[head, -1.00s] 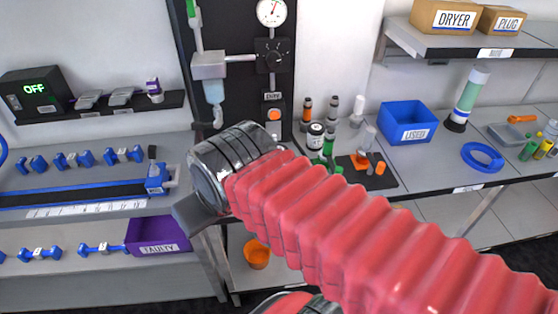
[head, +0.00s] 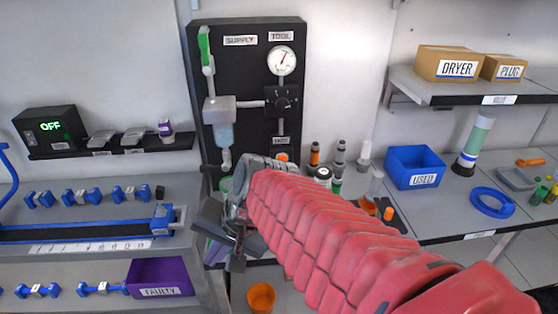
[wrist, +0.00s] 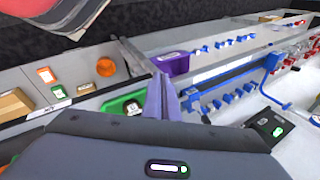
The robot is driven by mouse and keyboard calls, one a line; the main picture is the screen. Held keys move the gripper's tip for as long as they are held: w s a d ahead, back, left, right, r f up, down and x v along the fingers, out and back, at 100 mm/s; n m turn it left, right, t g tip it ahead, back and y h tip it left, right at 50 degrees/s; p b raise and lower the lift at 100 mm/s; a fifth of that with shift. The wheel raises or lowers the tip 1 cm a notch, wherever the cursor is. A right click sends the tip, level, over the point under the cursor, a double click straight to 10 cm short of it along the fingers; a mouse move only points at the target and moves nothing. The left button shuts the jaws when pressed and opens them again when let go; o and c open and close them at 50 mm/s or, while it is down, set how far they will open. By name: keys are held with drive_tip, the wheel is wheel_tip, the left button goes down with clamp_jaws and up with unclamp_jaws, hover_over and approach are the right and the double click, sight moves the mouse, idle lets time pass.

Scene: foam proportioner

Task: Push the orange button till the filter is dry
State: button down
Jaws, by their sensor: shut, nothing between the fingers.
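The orange button (head: 281,156) is low on the black wall panel (head: 256,140), below the dark knob (head: 282,104) and the round gauge (head: 281,61). The filter, a grey block with a pale blue bowl (head: 223,134), hangs on the panel's left side. My gripper (head: 217,228) is in front of the bench, below the filter and lower left of the button, apart from the button. Its fingers are closed together and empty. The closed fingertips also show in the wrist view (wrist: 165,92). My red-sleeved arm covers part of the bench below the panel.
Bottles and a black mat stand on the bench right of my arm. A blue USED bin (head: 415,167) and a blue ring (head: 491,202) are farther right. A purple FAULTY bin (head: 160,278) is lower left. An orange cup (head: 261,298) is below my arm.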

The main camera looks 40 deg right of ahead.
drive_tip(key=w+d+f+m+t+y, duration=0.1)
drive_tip(key=w+d+m+t, duration=0.45)
drive_tip(key=d+m, duration=0.75)
drive_tip(key=w+d+f+m+t+h, duration=0.1)
drive_tip(key=d+f+m+t+h, duration=0.1)
drive_tip(key=d+m, duration=1.3)
drive_tip(key=shift+w+h, duration=0.4)
drive_tip(key=shift+h, duration=0.2)
drive_tip(key=shift+w+d, duration=0.1)
drive_tip(key=w+d, duration=0.5)
drive_tip(key=w, duration=0.2)
drive_tip(key=shift+w+d+r, duration=0.15)
drive_tip(key=shift+w+d, duration=0.3)
drive_tip(key=shift+w, duration=0.25)
idle(1.8)
drive_tip(key=shift+s, duration=0.1)
drive_tip(key=shift+s+a, duration=0.5)
drive_tip(key=shift+s, duration=0.15)
